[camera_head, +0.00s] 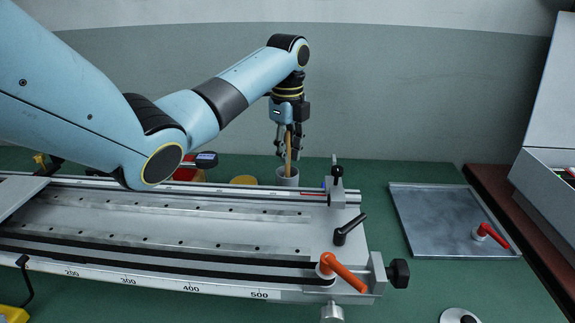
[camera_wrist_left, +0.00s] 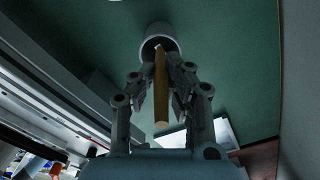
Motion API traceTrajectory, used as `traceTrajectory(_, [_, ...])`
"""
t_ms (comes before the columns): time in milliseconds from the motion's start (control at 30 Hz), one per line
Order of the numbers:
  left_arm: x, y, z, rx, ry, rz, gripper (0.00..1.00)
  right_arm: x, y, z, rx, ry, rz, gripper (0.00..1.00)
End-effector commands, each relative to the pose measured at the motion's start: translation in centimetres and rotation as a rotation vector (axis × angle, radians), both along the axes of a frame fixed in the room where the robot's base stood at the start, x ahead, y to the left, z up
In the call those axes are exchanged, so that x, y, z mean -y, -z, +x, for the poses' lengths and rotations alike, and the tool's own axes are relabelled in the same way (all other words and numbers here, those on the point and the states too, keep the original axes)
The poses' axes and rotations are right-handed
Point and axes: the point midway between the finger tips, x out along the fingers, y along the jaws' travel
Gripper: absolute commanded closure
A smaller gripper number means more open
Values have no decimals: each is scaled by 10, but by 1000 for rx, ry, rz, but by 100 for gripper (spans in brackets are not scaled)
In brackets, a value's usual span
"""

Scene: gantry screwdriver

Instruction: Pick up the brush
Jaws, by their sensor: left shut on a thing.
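The brush shows as a tan wooden handle (camera_head: 288,150) standing almost upright, its lower end inside a small light grey cup (camera_head: 288,178) behind the rail fixture. My left gripper (camera_head: 289,148) is above the cup, pointing down, and is shut on the handle. In the left wrist view, the handle (camera_wrist_left: 161,90) lies between the two fingers (camera_wrist_left: 162,82) and runs into the cup (camera_wrist_left: 159,41). The brush's lower end is hidden in the cup. My right gripper is in neither view.
A long metal rail fixture (camera_head: 180,228) with a scale fills the front left, with an orange lever (camera_head: 343,271) and black knob (camera_head: 398,272) at its right end. A grey metal plate (camera_head: 440,222) with a red-handled part (camera_head: 490,235) lies at right. Green table between is clear.

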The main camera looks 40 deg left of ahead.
Motion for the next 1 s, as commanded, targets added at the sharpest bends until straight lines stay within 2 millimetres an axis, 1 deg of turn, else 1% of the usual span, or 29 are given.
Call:
traceTrajectory(200, [0, 0, 0, 1, 0, 0, 100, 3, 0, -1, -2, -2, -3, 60])
traceTrajectory(300, [0, -6, 1, 2, 0, 0, 100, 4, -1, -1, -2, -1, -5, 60])
traceTrajectory(367, [-1, -14, 1, 5, 0, 2, 100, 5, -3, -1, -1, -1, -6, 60])
traceTrajectory(600, [-1, -64, 1, 5, 0, 2, 100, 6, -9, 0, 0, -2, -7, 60])
traceTrajectory(667, [-1, -76, 1, 5, 0, 1, 100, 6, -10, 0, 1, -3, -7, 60])
traceTrajectory(733, [0, -89, 1, 3, 0, 0, 100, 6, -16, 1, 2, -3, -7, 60])
traceTrajectory(833, [0, -98, 1, 2, 0, 0, 100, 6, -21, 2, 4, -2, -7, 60])
traceTrajectory(1000, [0, -101, 0, 0, 0, -1, 100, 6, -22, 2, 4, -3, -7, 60])
